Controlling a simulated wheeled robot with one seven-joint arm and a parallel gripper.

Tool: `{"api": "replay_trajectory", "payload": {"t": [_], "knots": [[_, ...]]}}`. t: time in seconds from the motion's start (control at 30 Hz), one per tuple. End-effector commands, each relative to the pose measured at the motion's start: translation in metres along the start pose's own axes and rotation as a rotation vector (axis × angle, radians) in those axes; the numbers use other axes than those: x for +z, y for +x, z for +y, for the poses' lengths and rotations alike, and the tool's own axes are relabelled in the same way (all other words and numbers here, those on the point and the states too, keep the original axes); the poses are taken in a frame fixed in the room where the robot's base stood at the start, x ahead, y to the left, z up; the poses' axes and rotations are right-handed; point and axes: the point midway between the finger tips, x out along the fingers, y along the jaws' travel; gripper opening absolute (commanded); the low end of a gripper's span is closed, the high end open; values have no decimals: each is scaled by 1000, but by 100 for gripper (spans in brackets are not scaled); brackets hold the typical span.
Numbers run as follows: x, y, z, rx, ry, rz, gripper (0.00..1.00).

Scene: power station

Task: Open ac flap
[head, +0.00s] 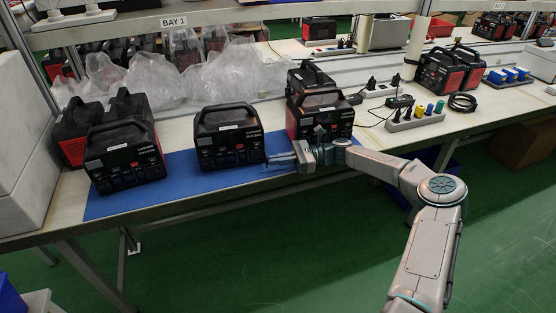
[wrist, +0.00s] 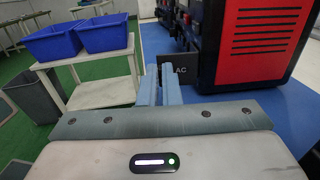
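The middle power station (head: 228,138) is a black box with a handle, its front facing me. Its red, louvred side (wrist: 262,38) fills the upper right of the wrist view. A small black flap marked AC (wrist: 183,73) juts out to the left from the station's front edge, standing away from the face. My gripper (wrist: 160,84) has its two blue-grey fingers close together, with nothing visible between them. The fingertips overlap the flap's left part in the wrist view; contact cannot be told. In the head view my gripper (head: 279,159) points left, by the station's lower right corner.
The right power station (head: 322,116) stands behind my wrist, and another (head: 125,155) stands at left. A blue mat (head: 196,180) lies under them. Plastic wrap (head: 225,70) lies behind. Beyond the bench in the wrist view are blue bins (wrist: 103,33) on a stand.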

Motion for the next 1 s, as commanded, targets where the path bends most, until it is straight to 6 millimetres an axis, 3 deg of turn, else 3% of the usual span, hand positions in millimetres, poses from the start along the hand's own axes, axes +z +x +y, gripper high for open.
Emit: {"api": "replay_trajectory", "payload": {"t": [0.03, 0.1, 0.47, 0.57, 1.0], "knots": [[-1, 0, 1, 2, 1, 1, 12], [-1, 0, 1, 2, 1, 1, 26], [-1, -6, 0, 0, 1, 1, 26], [0, -19, -1, -2, 0, 2, 26], [-1, -114, 0, -1, 0, 2, 26]]}}
